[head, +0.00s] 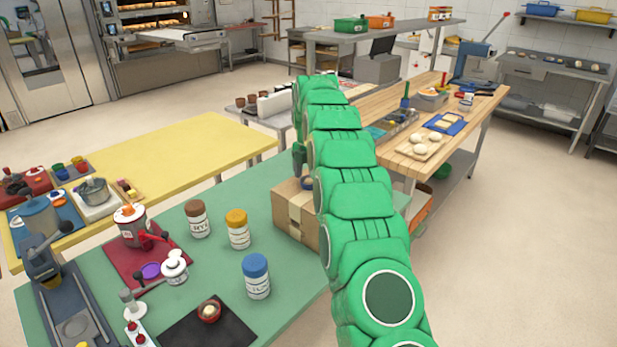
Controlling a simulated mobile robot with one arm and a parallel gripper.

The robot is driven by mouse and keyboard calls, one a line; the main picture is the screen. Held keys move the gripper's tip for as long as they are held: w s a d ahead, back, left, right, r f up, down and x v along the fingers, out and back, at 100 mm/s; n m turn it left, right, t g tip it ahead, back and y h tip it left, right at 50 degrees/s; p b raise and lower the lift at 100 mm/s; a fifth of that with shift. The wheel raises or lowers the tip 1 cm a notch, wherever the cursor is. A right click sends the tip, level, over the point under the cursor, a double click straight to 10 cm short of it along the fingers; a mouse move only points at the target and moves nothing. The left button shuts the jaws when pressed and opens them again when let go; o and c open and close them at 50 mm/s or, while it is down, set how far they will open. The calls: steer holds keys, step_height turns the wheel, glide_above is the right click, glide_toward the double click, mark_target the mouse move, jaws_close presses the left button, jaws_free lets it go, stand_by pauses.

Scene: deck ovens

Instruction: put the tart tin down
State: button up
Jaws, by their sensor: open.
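My green arm rises from the bottom right and bends over at the top. My gripper (299,160) shows only as a dark green part on the left side of the arm, hanging over the cardboard box (296,218). It is open; its fingertips are small and partly hidden by the arm. A small dark blue round thing (307,183) lies at the top of the box, partly behind the arm. I cannot tell whether it is the tart tin. I cannot make out a tart tin with certainty anywhere else.
The green table (312,290) holds several jars, including a blue-lidded one (257,276), and a black mat (188,334) with a small red bowl (209,310). A yellow table (175,150) stands behind. A wooden bench (400,166) is at the right. Open floor lies right.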

step_height(320, 180, up, 6)
steer(key=shift+f, duration=0.15)
steer(key=s+d+r+m, duration=0.2)
steer(key=s+r+m, duration=0.2)
steer(key=s, duration=0.5)
steer(key=s+d+r+m+g, duration=0.1)
steer(key=s+d+r+m, duration=0.15)
steer(key=s+m, duration=0.45)
steer(key=s+d+r+m, duration=0.2)
steer(key=s+r, duration=0.3)
steer(key=s, duration=0.5)
steer(key=s+d+f+m, duration=0.1)
steer(key=s+f+m, duration=0.2)
steer(key=s, duration=0.9)
steer(key=s+d+f+m, duration=0.1)
steer(key=s+f+m, duration=0.2)
steer(key=s, duration=0.9)
steer(key=s+d+f+m, duration=0.1)
steer(key=s+f+m, duration=0.2)
steer(key=s+m, duration=0.5)
steer(key=s, duration=0.4)
steer(key=shift+d+g, duration=0.3)
steer(key=shift+g, duration=0.1)
steer(key=shift+f, duration=0.1)
